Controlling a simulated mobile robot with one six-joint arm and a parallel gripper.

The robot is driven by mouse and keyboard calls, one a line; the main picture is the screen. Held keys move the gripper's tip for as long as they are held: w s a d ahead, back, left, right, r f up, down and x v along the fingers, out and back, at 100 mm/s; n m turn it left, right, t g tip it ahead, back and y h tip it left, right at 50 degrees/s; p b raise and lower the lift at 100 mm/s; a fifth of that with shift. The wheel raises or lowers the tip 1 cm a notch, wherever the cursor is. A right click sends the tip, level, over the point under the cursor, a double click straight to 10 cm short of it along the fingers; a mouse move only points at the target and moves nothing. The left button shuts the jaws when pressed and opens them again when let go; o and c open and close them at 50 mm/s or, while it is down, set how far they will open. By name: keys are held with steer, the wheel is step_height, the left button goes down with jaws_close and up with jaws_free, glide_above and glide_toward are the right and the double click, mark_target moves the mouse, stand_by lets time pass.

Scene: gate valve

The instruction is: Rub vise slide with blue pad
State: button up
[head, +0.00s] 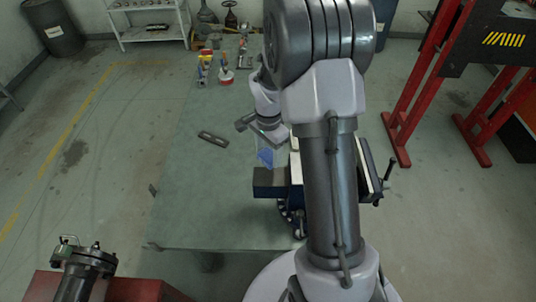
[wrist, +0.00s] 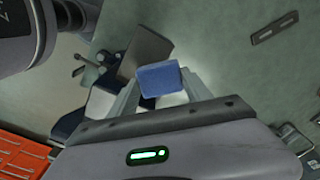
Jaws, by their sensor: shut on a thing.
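A blue pad (head: 265,157) is held at the end of my gripper (head: 266,148). In the wrist view the pad (wrist: 160,80) sits between the two fingertips (wrist: 160,88), and the gripper is shut on it. The vise (head: 271,181) stands at the table's right side, with a dark grey block-like jaw and a blue body. My arm hides much of its right part. In the wrist view the vise (wrist: 143,54) shows behind and left of the pad. The pad appears above and just beyond the vise in the head view; I cannot tell whether they touch. The slide is not clearly distinguishable.
The green-grey table (head: 200,205) is mostly clear on its left. A flat slotted bar (head: 213,138) lies there. A red-framed press (head: 400,110) stands right of the table.

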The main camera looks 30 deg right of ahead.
steer(key=shift+w+r+p, duration=0.15)
steer(key=shift+r+p, duration=0.35)
steer(key=shift+r, duration=0.35)
steer(key=shift+r+p, duration=0.95)
steer(key=shift+r, duration=0.45)
steer(key=shift+f, duration=0.1)
